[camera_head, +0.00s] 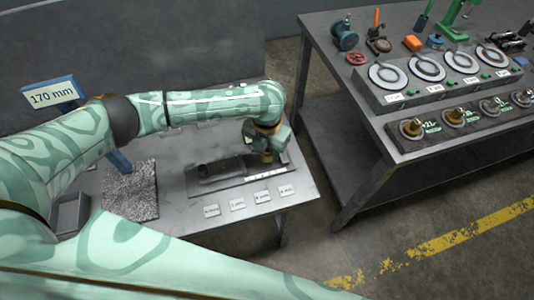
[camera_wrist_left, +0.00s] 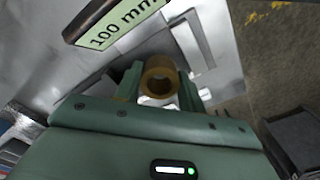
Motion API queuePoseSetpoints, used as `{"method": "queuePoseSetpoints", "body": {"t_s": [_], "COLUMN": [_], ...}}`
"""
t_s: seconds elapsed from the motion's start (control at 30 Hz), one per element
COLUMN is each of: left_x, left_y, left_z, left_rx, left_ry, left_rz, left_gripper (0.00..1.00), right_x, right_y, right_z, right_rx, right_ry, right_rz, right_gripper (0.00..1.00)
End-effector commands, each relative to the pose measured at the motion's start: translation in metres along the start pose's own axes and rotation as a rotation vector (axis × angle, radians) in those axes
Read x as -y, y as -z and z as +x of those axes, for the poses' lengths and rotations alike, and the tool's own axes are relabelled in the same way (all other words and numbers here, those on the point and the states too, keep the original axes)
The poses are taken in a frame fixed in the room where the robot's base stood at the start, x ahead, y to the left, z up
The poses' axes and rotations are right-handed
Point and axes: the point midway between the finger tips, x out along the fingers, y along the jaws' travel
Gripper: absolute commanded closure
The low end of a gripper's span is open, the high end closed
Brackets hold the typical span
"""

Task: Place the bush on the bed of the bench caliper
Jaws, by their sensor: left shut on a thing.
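The bush is a short brass-coloured ring (camera_wrist_left: 158,64) between the two fingers of my left gripper (camera_wrist_left: 160,84) in the left wrist view, its bore facing the camera. In the head view my left gripper (camera_head: 266,150) points down over the right end of the bench caliper (camera_head: 222,172), and a little of the bush (camera_head: 267,158) shows below the fingers. The gripper is shut on the bush. The caliper is a dark, long bed with a pale scale along its front right. I cannot tell whether the bush touches the bed. My right gripper is out of view.
A sign reading 170 mm (camera_head: 53,93) stands at the left. A speckled mat (camera_head: 130,190) and a grey bin (camera_head: 70,214) are left of the caliper; several small labels (camera_head: 237,204) lie in front. A second table (camera_head: 350,120) at right holds dials and parts.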

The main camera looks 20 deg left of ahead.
Motion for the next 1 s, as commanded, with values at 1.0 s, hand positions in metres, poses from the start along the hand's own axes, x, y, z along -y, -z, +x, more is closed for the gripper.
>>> {"method": "queuePoseSetpoints", "body": {"t_s": [1.0], "left_x": [0.0], "left_y": [0.0], "left_z": [-0.009], "left_rx": [0.003], "left_ry": [-0.001], "left_rz": [0.001], "left_gripper": [0.52], "right_x": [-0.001], "right_y": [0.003], "right_z": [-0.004], "right_rx": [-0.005], "right_ry": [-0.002], "right_rz": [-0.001], "right_gripper": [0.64]}}
